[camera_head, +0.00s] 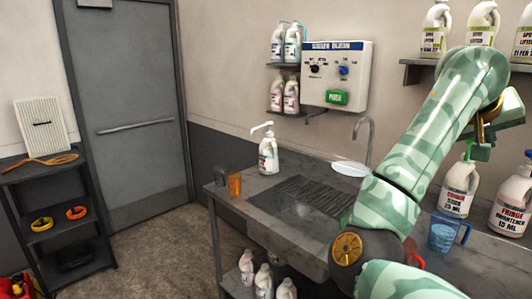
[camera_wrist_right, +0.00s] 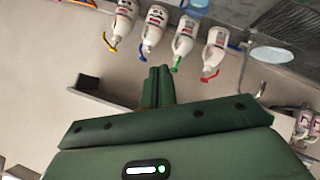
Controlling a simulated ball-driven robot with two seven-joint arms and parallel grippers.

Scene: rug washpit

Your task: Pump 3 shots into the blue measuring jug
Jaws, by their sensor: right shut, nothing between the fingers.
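The blue measuring jug (camera_head: 443,235) stands upright on the counter at the right, in front of two large white pump bottles. One bottle (camera_head: 457,190) has a green pump spout and a label ending in 25 ML; the other (camera_head: 512,205) reads fringe brightener, 15 ML. My right gripper (camera_head: 480,150) is above these bottles, partly hidden by my own arm. In the right wrist view its fingers (camera_wrist_right: 158,85) are shut and empty. That view shows a row of bottles with yellow, blue, green (camera_wrist_right: 184,40) and red spouts, apart from the fingers. My left gripper is out of view.
A white pump bottle (camera_head: 268,155), an amber cup (camera_head: 235,184) and a grey cup (camera_head: 221,176) stand left of the sink drainer. A wall shelf (camera_head: 418,72) with bottles is near my right arm.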

